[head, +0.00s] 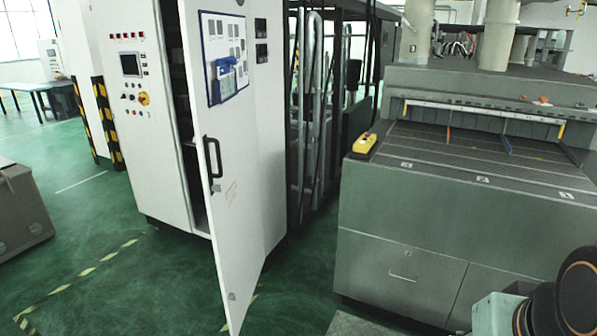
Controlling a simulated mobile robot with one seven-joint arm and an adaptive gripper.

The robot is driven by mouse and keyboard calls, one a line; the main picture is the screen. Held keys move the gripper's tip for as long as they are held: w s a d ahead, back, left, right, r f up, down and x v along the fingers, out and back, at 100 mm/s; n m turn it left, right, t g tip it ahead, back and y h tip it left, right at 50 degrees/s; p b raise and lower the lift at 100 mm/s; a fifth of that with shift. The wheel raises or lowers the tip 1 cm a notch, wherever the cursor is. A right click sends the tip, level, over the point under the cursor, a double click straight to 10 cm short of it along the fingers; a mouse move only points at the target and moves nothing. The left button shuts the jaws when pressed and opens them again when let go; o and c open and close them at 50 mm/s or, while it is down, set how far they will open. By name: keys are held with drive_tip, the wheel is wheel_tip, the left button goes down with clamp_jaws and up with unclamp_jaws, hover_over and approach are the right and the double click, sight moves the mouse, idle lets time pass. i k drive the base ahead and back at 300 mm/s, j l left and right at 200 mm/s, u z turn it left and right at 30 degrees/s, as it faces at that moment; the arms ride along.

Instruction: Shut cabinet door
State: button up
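The white control cabinet (143,98) stands left of centre, with a small screen and buttons on its front. Its tall white door (245,185) hangs ajar, swung out toward me, and a dark gap shows between door and cabinet body. A black handle (213,158) sits near the door's free edge. A blue clipboard with papers (224,68) is fixed high on the door. My gripper is not in view; a dark rounded part of my own body shows at the lower right corner.
A grey-green machine (400,270) with a slatted bed and a yellow control box (364,143) stands at the right. A brown box (22,215) is at the left edge. Green floor (110,270) lies clear before the cabinet, with a dashed yellow line.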

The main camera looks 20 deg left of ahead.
sight(225, 129)
drive_tip(key=u, duration=1.15)
